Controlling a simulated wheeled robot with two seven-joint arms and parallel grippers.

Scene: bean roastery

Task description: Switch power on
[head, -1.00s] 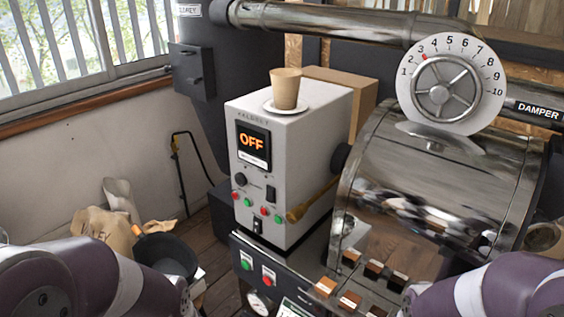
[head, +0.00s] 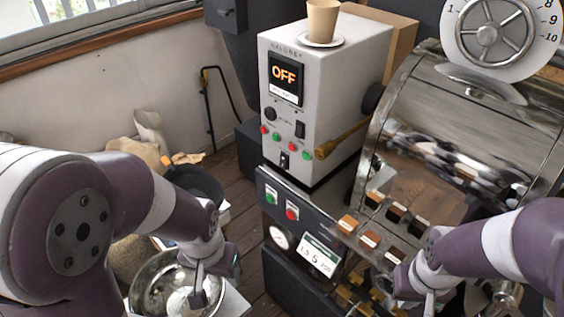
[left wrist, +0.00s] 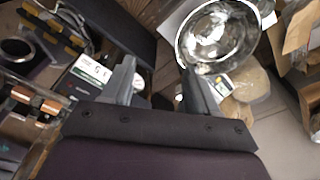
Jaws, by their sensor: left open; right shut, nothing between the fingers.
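The pale grey control box (head: 325,90) stands upright, its display (head: 285,77) reading OFF in orange. Its front has a black knob (head: 270,114), a black rocker (head: 300,129), red and green buttons, and a small switch (head: 284,160) low down. The panel below carries a green button (head: 270,197) and a red button (head: 291,212). Which control is the power switch I cannot tell. My left gripper (head: 216,284) is open and empty, low and left of the box; its fingers show in the left wrist view (left wrist: 160,82). My right gripper (head: 430,304) is shut at the bottom edge, partly cut off.
A paper cup (head: 322,22) on a saucer (head: 320,41) stands on the box. The roaster drum (head: 440,120) is to its right, with a wooden handle (head: 340,139) between. A metal bowl (head: 150,292) lies under my left gripper. Sample blocks (head: 396,211) line the ledge.

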